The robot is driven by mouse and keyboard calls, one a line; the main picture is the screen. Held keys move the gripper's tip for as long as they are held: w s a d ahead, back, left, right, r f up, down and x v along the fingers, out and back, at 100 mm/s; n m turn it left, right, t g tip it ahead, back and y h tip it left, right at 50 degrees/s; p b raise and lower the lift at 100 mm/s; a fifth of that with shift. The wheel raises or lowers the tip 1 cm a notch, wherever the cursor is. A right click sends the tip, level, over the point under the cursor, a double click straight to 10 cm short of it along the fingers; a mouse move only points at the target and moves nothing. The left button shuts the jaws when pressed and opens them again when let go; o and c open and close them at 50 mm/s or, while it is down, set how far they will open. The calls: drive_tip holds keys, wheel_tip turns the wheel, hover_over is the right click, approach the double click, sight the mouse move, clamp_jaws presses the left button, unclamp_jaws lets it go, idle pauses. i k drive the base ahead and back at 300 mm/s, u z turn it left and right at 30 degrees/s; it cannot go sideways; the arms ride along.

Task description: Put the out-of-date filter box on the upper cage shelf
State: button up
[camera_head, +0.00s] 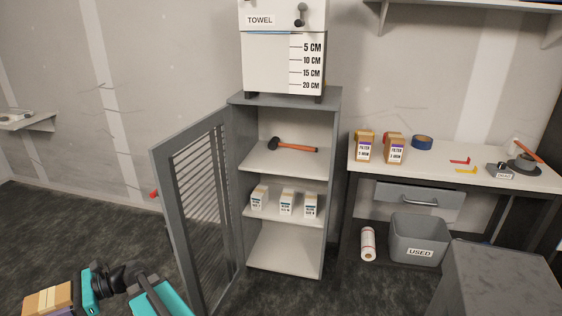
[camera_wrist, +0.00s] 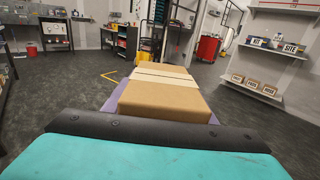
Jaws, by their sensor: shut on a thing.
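My gripper (camera_head: 88,291) is at the lower left of the head view, shut on a brown cardboard box (camera_head: 48,299) with a paler band. The same box (camera_wrist: 160,88) fills the middle of the wrist view, with a purple strip along its edges; its printing is not readable. The grey cage (camera_head: 237,99) stands mid-picture, right of my gripper, with its slatted door (camera_head: 200,190) swung open to the left. Its upper shelf (camera_head: 262,163) bears a dark-headed mallet (camera_head: 296,148) with an orange handle. Its middle shelf (camera_head: 272,216) bears three small white boxes (camera_head: 286,202).
Two filter boxes (camera_head: 363,147) and blue tape (camera_head: 422,142) are on the bench (camera_head: 440,169) at right. A grey "USED" bin (camera_head: 410,230) and a paper roll (camera_head: 368,244) are below. A towel dispenser (camera_head: 268,65) tops the cage. The cage's bottom is bare.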

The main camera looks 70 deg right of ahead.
sight(304, 166)
drive_tip(key=u, duration=0.05)
drive_tip(key=k, duration=1.15)
drive_tip(key=z, duration=1.05)
drive_tip(key=i, duration=1.25)
drive_tip(key=u, duration=0.05)
